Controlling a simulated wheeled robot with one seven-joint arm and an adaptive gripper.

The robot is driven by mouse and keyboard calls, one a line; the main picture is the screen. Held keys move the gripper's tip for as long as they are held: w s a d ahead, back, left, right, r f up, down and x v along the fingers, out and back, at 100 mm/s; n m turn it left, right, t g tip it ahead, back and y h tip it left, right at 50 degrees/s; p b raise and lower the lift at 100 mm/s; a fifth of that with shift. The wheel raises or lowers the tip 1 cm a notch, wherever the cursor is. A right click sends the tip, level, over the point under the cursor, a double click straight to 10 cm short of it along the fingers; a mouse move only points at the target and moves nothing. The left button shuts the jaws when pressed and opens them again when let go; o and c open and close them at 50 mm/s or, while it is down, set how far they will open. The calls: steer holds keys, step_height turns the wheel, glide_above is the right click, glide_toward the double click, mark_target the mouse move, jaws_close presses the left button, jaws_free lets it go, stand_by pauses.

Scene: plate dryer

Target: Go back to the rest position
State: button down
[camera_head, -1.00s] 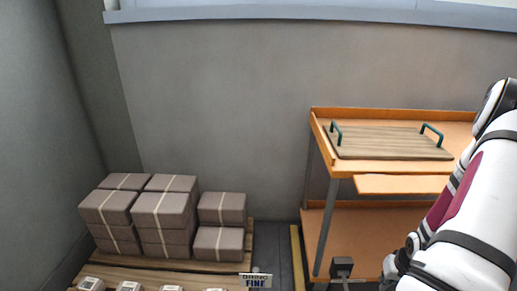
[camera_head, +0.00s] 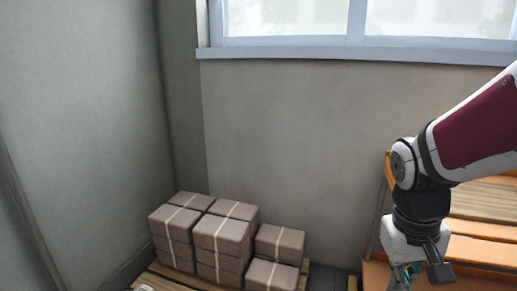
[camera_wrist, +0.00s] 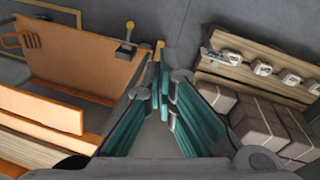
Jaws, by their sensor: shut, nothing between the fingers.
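My gripper (camera_head: 404,276) hangs pointing down at the lower right of the head view, in front of the orange shelf cart (camera_head: 480,253). Its tips are near or past the lower picture edge there. In the wrist view my gripper (camera_wrist: 161,80) shows its teal fingers drawn together at the tips, with nothing held between them. My white and dark red arm reaches in from the right and hides part of the cart.
Brown strapped boxes (camera_head: 221,235) are stacked on a wooden pallet (camera_wrist: 250,72) at the lower left. Small white items (camera_wrist: 263,67) lie on the pallet. The orange cart also shows in the wrist view (camera_wrist: 80,58). A grey wall and window stand behind.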

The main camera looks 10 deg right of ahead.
steer(key=s+a+r+n+y, duration=0.1)
steer(key=s+a+r+n, duration=0.15)
steer(key=s+a, duration=0.45)
steer(key=s+a+r+n+y, duration=0.1)
steer(key=s+a+r, duration=0.2)
steer(key=s+a, duration=0.35)
step_height(320, 180, up, 31)
steer(key=t+p, duration=0.4)
steer(key=p, duration=2.4)
steer(key=shift+w+d+f+p, duration=0.2)
steer(key=shift+d+p, duration=0.05)
steer(key=shift+p, duration=0.15)
